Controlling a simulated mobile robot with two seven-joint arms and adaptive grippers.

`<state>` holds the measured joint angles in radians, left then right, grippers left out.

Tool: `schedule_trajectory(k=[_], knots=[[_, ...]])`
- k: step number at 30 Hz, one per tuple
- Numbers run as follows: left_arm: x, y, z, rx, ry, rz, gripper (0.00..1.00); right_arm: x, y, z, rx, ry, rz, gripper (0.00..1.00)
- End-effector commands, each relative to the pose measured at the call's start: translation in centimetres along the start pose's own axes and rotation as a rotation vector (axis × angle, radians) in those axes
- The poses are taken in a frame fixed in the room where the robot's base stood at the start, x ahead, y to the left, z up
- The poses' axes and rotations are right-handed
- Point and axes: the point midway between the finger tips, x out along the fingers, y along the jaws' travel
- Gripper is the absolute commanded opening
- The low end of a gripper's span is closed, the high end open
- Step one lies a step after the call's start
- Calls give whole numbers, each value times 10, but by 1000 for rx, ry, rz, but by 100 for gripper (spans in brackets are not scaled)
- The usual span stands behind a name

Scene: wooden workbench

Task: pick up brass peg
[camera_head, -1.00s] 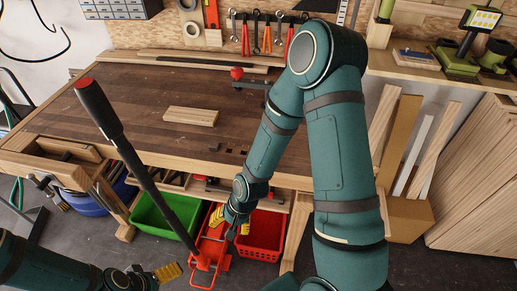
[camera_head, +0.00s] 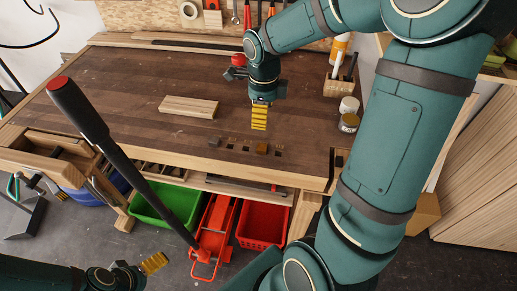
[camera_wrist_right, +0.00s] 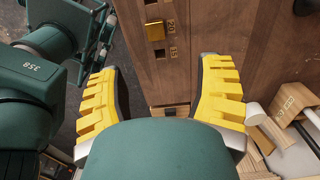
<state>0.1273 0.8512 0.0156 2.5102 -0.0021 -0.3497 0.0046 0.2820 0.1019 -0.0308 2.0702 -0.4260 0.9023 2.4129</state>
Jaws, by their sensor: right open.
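The brass peg (camera_head: 262,148) is a small, square-topped gold piece in the row of square holes along the bench's front edge. It also shows in the right wrist view (camera_wrist_right: 155,31) at the top centre, in line with the gap between my fingers. How deep it sits is unclear. My right gripper (camera_head: 260,116) points down above the bench, just behind the peg, apart from it. In the wrist view its yellow fingers (camera_wrist_right: 160,88) are spread and empty. My left gripper (camera_head: 154,263) is at the lower left, off the bench; its finger gap does not show clearly.
A wooden block (camera_head: 188,107) lies on the bench (camera_head: 120,105), left of my right gripper. Jars (camera_head: 349,114) and a wooden pen holder (camera_head: 338,86) stand at the right. A black-handled lever (camera_head: 120,155) rises at the front left. Green (camera_head: 167,207) and red (camera_head: 262,226) crates sit below.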

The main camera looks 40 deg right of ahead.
Motion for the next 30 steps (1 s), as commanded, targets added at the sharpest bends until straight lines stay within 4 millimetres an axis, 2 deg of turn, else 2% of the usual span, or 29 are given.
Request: schedule_trajectory(k=[9,13,20,30], knots=[[14,-5,-1,1,7,0,100,61,1,-1,0,3,4,66],[17,-6,-2,1,8,0,100,75,1,0,0,1,3,66],[19,-7,-2,1,10,0,100,86,2,0,-2,1,2,66],[32,-12,-4,2,16,-1,100,130,8,0,-2,1,4,66]])
